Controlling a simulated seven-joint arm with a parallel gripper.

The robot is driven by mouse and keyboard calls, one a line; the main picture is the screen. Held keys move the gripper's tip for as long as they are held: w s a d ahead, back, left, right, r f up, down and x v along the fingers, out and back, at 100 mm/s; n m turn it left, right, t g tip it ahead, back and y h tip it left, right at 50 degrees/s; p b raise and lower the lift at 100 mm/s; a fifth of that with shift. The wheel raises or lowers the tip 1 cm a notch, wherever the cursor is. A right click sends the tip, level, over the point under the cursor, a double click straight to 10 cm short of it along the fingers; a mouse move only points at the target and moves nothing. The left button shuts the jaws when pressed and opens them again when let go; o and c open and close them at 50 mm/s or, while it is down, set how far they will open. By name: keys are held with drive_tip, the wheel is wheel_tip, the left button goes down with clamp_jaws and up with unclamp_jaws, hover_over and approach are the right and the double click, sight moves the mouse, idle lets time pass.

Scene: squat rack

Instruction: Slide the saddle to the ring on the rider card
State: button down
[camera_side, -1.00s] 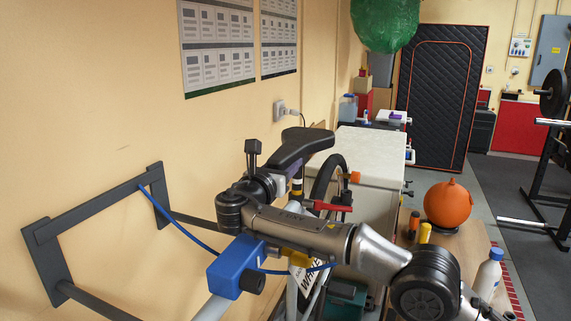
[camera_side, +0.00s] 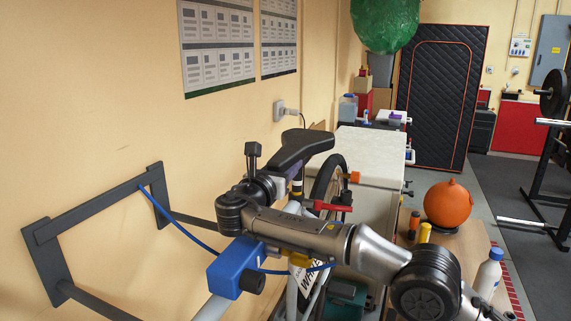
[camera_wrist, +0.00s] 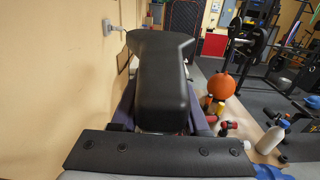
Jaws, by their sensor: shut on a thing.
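The black saddle (camera_side: 305,146) sits above the banded seat post (camera_side: 296,187) of a bicycle in the side view. In the wrist view the saddle (camera_wrist: 160,80) fills the middle, its broad end far off and its rounded end near me. My gripper (camera_side: 270,182) is at the saddle's near end, with dark fingers on both sides of it; it is shut on the saddle. My forearm hides most of the post and frame. A white label with black letters (camera_side: 305,283) shows partly below my arm. I cannot make out the rider card or its ring.
A blue clamp (camera_side: 232,268) with a black knob is below my arm, and a red lever (camera_side: 332,207) is beside the post. A grey wall frame (camera_side: 95,205) stands at left. A white-topped cabinet (camera_side: 385,152) is behind; an orange ball (camera_side: 450,204) and bottle (camera_side: 489,272) are right.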

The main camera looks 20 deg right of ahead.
drive_tip(key=shift+s+a+f, duration=0.1)
drive_tip(key=shift+f, duration=1.2)
drive_tip(key=shift+c, duration=2)
unclamp_jaws()
drive_tip(key=shift+r, duration=0.5)
wheel_tip(320, 180, up, 2)
drive_tip(key=shift+r, duration=0.1)
drive_tip(key=s+d+r, duration=0.2)
drive_tip(key=s+r, duration=0.3)
drive_tip(key=s, duration=0.1)
drive_tip(key=s+d+r, duration=0.2)
drive_tip(key=s+r, duration=0.2)
drive_tip(key=s, duration=0.3)
drive_tip(key=shift+s+d+r, duration=0.15)
drive_tip(key=shift+d+r, duration=0.1)
drive_tip(key=shift+r, duration=0.15)
